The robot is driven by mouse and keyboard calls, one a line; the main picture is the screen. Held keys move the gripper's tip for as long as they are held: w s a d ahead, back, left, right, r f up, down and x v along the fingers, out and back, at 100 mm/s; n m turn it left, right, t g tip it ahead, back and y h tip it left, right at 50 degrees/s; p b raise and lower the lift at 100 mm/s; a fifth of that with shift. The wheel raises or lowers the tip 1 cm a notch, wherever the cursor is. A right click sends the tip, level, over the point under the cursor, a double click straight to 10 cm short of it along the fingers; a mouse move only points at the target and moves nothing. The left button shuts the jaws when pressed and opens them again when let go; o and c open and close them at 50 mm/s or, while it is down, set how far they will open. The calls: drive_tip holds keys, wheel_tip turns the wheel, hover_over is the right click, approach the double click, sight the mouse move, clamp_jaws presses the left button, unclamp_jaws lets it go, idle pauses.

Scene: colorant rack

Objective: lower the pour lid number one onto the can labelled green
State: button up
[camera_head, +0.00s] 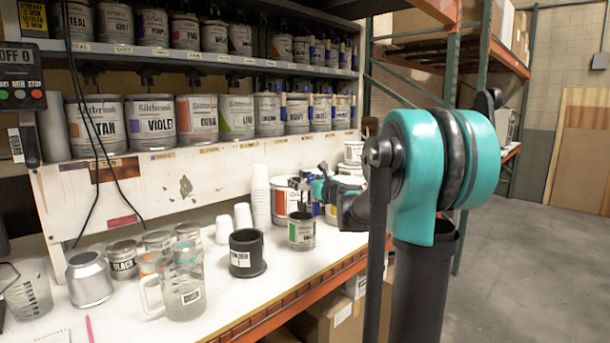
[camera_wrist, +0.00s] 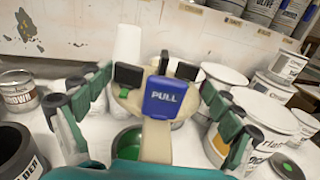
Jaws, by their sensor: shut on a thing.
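The pour lid (camera_wrist: 127,102) is a pale disc with a blue tab marked PULL (camera_wrist: 165,97) and black upright parts. My gripper (camera_wrist: 155,85) is shut on it, with a green-and-black finger on each side. In the wrist view, the green can (camera_wrist: 128,138) is under the lid and partly hidden, with green paint showing inside. In the head view, the can (camera_head: 302,232) stands upright on the bench with a green-marked label. My gripper (camera_head: 318,188) is just above it. I cannot tell whether lid and can touch.
A black holder (camera_head: 246,254) stands left of the can. White cups (camera_head: 261,197) are behind it, and more cans crowd the right side in the wrist view (camera_wrist: 270,110). A glass jug (camera_head: 183,290) stands nearer. Shelves of labelled cans (camera_head: 160,122) rise behind.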

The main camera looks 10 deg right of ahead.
sight(305, 212)
drive_tip(key=shift+f, duration=5.5)
drive_tip(key=shift+f, duration=0.55)
drive_tip(key=o, duration=0.9)
drive_tip(key=shift+s, duration=0.1)
drive_tip(key=v, duration=1.2)
drive_tip(key=shift+f, duration=0.1)
